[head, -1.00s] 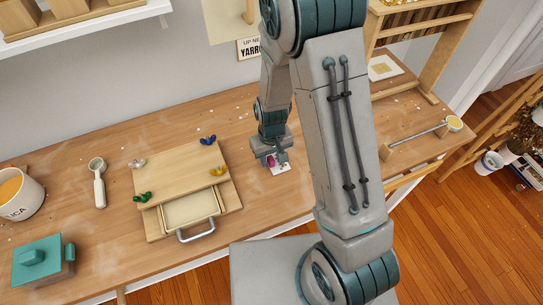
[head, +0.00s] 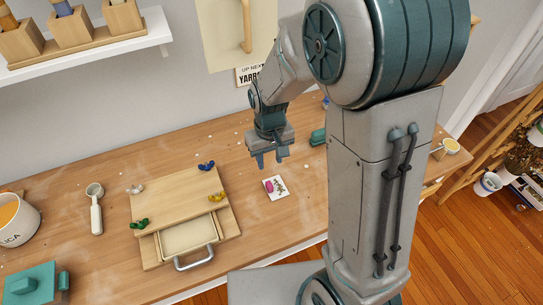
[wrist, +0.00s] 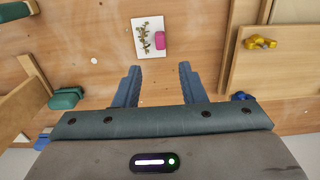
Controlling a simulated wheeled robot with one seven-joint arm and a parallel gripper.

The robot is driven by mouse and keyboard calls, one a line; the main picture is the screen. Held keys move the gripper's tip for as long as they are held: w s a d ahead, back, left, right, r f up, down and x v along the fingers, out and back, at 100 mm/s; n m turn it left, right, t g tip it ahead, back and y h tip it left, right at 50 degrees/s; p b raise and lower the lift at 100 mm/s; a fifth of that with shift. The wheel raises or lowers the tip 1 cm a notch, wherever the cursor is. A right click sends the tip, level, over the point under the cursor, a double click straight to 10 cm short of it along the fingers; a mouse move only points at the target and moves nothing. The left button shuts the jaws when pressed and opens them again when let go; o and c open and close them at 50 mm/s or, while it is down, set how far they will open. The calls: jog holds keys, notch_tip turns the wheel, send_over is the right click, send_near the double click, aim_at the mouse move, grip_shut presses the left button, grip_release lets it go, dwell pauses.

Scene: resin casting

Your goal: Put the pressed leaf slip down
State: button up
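The pressed leaf slip (head: 281,190) is a small white card with a brownish-green sprig and a pink patch or tab at one end. It lies flat on the wooden bench, right of the wooden press board. It also shows in the wrist view (wrist: 145,25), beyond my fingertips. My gripper (head: 270,161) is raised above the bench, on the wall side of the slip and apart from it. In the wrist view my gripper (wrist: 158,69) has its two fingers spread with nothing between them.
The wooden board (head: 175,195) with green, blue and yellow wing nuts and a pale tray (head: 188,236) sits left of the slip. A white scoop (head: 96,208) and a teal block (head: 30,284) stand farther left. A teal object (head: 318,136) is right of my gripper. Bench around the slip is clear.

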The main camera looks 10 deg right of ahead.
jog(key=s+d+r+m+t, duration=0.3)
jog(key=s+d+r, duration=0.5)
jog(key=s+r, duration=0.4)
notch_tip(320, 180, up, 2)
jog(key=shift+d+r, duration=0.1)
jog(key=shift+d, duration=0.25)
jog(key=shift+o, duration=0.5)
jog(key=shift+s+d+r, duration=0.15)
jog(key=shift+s+d, duration=0.05)
jog(key=shift+s, duration=0.3)
jog(key=n+g+p, duration=0.2)
jog(key=n+g, duration=0.1)
send_over(269, 183)
jog(key=f, duration=2.2)
jog(key=shift+w+d+f, duration=0.1)
jog(key=shift+d+f, duration=0.05)
jog(key=shift+d, duration=0.1)
jog(key=f, duration=0.4)
jog(key=shift+a+f, duration=0.2)
jog(key=shift+a, duration=0.15)
jog(key=shift+f, duration=0.45)
